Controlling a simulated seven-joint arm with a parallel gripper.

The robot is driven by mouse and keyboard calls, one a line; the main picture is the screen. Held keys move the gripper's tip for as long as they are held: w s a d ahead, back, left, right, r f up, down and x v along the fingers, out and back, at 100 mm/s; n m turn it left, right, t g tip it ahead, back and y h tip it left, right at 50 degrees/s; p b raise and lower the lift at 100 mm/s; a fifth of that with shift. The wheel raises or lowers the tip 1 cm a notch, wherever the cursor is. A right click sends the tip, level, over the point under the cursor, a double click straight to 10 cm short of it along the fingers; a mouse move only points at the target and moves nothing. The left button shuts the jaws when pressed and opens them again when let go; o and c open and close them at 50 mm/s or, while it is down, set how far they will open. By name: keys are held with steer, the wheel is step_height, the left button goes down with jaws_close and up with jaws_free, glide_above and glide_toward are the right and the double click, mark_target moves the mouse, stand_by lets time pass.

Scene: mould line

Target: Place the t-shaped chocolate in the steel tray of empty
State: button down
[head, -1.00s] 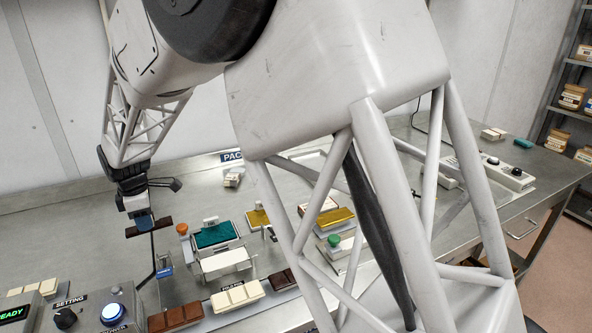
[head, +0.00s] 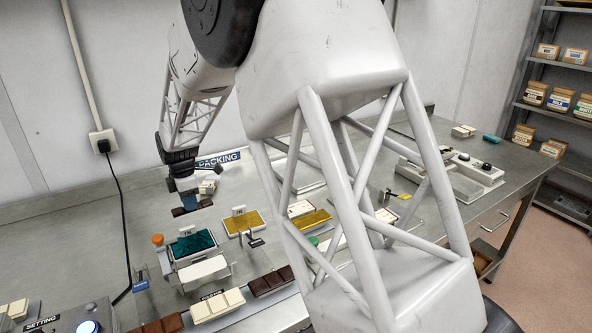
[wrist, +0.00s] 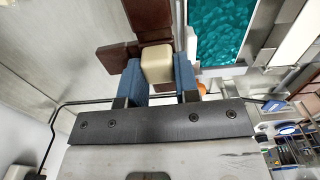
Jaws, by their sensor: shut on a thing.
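In the head view the brown chocolate (head: 192,209) hangs under the fingers, above the bench. I cannot tell which tray is the steel tray of empty.
A teal-filled mould (head: 193,245) stands near the gripper, with a gold-filled mould (head: 244,223) to its right. A white plate (head: 203,270) lies in front. Cream (head: 217,304) and brown (head: 271,281) bars lie nearer. A black cable (head: 120,210) hangs at left. My arm hides the middle.

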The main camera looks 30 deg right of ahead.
steer(key=d+f, duration=0.1)
steer(key=d, duration=1.1)
steer(key=s+d+f, duration=0.1)
steer(key=d, duration=1.2)
steer(key=s+d, duration=0.1)
steer(key=d, duration=1.2)
steer(key=shift+d+f, duration=0.2)
steer(key=shift+f, duration=0.2)
steer(key=shift+w+d+f, duration=0.25)
steer(key=shift+w+d, duration=0.8)
steer(key=shift+w, duration=1.35)
steer(key=shift+w+d+f, duration=0.25)
steer(key=shift+w+d, duration=0.85)
steer(key=shift+w, duration=1.35)
steer(key=shift+w+d+f, duration=0.25)
steer(key=shift+w+d, duration=0.8)
steer(key=shift+w, duration=1.35)
steer(key=shift+f, duration=1.75)
steer(key=shift+f, duration=0.1)
